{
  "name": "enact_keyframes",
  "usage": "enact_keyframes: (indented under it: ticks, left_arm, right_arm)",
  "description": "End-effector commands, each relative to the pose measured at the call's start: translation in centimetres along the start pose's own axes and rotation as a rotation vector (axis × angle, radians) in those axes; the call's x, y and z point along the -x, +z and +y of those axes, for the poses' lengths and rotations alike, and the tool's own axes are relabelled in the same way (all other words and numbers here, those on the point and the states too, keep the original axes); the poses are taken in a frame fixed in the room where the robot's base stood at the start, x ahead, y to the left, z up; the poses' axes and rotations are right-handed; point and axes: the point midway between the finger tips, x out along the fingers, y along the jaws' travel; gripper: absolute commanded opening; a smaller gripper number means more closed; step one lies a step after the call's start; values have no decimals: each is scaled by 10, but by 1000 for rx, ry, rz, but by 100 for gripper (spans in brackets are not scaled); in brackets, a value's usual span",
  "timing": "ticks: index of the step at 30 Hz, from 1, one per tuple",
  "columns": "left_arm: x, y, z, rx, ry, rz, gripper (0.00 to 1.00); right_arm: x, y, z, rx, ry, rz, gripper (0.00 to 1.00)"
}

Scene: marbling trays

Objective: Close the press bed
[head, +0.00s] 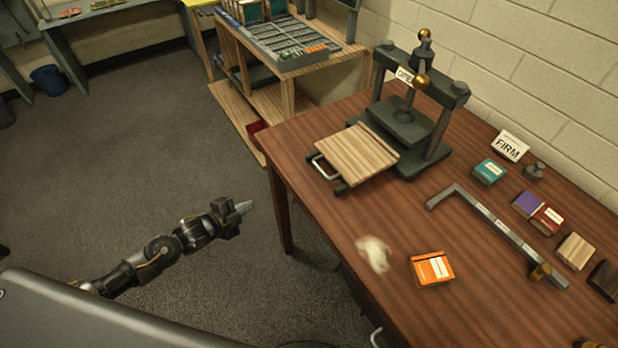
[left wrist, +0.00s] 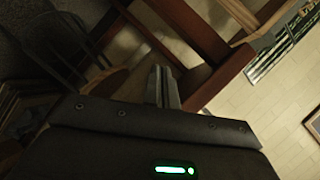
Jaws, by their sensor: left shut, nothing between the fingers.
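The press (head: 408,118) stands at the back of the brown table, a dark frame with a brass-knobbed screw and a small tag on its crossbar. Its press bed (head: 358,155), a light wooden board on dark rails with a metal handle (head: 322,168) at its front, sticks out toward the left table edge. My left gripper (head: 245,207) is over the floor, left of the table and apart from the bed. Its fingers are together and empty, also in the left wrist view (left wrist: 162,88). My right gripper is not in view.
A metal L-shaped bar (head: 500,232), a FIRM card (head: 510,146), a teal box (head: 489,171) and several small blocks are at the right. A shelf unit (head: 285,45) stands behind.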

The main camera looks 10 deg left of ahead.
Motion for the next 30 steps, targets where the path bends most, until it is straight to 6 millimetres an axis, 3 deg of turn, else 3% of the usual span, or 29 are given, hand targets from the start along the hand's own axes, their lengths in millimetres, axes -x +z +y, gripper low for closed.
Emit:
enact_keyframes:
  ticks: [1,3,6,9,13,20,26,30]
  left_arm:
    - [8,-28,-27,-112,-32,82,0]
    - [24,-66,-55,-248,-68,177,0]
    - [47,-108,-78,-393,-107,279,0]
    - [66,-136,-89,-488,-133,347,0]
    - [79,-154,-95,-546,-150,389,0]
    - [79,-159,-97,-553,-154,397,0]
    - [56,-170,-101,-550,-157,396,0]
    - [29,-183,-102,-549,-155,396,0]
  right_arm:
    - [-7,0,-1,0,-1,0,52]
    - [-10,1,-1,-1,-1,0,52]
    - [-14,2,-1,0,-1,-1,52]
    - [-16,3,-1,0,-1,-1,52]
    - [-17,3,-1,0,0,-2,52]
    - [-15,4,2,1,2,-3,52]
    - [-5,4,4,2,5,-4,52]
    - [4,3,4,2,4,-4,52]
